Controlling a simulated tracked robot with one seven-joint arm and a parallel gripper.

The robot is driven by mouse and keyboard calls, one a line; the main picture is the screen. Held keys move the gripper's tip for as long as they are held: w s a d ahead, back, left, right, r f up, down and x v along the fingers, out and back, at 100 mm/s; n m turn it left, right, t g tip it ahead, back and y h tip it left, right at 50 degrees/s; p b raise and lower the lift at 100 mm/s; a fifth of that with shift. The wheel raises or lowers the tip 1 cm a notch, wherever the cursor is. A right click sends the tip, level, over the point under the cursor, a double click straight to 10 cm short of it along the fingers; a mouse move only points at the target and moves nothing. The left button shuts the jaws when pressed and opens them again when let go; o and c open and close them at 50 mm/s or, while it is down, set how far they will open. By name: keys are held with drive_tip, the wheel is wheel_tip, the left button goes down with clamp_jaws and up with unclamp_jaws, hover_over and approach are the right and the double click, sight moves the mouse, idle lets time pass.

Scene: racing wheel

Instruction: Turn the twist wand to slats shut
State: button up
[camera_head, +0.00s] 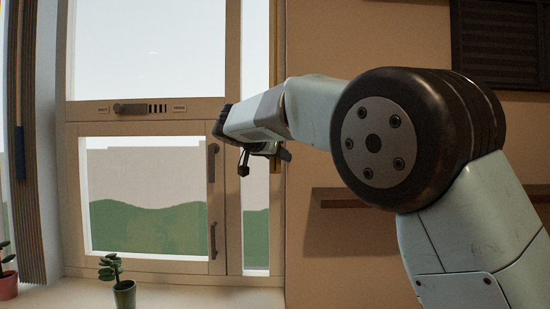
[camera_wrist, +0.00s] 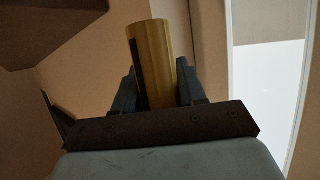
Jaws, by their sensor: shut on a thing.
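The twist wand appears to be the yellow-brown rod (camera_wrist: 155,55) standing between my fingers in the wrist view. In the head view a short yellow length of it (camera_head: 276,166) shows below my gripper (camera_head: 265,151), beside the right window frame. My gripper (camera_wrist: 157,80) is shut on the rod, with a dark finger on each side. My wrist and hand hide part of the rod in the head view. I cannot tell for sure which slats the wand works. A dark slatted panel (camera_head: 500,45) hangs at the upper right.
The window frame (camera_head: 230,200) with dark handles (camera_head: 212,240) is close left of my gripper. A vent strip with a knob (camera_head: 130,108) crosses the window. Potted plants (camera_head: 124,293) stand on the sill. A brown shelf (camera_head: 345,197) juts from the wall at right.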

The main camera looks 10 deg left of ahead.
drive_tip(key=o, duration=1)
drive_tip(key=shift+c, duration=0.2)
drive_tip(key=shift+s, duration=0.1)
drive_tip(key=v, duration=1.3)
drive_tip(key=shift+s+a+r, duration=0.15)
drive_tip(key=shift+s, duration=0.1)
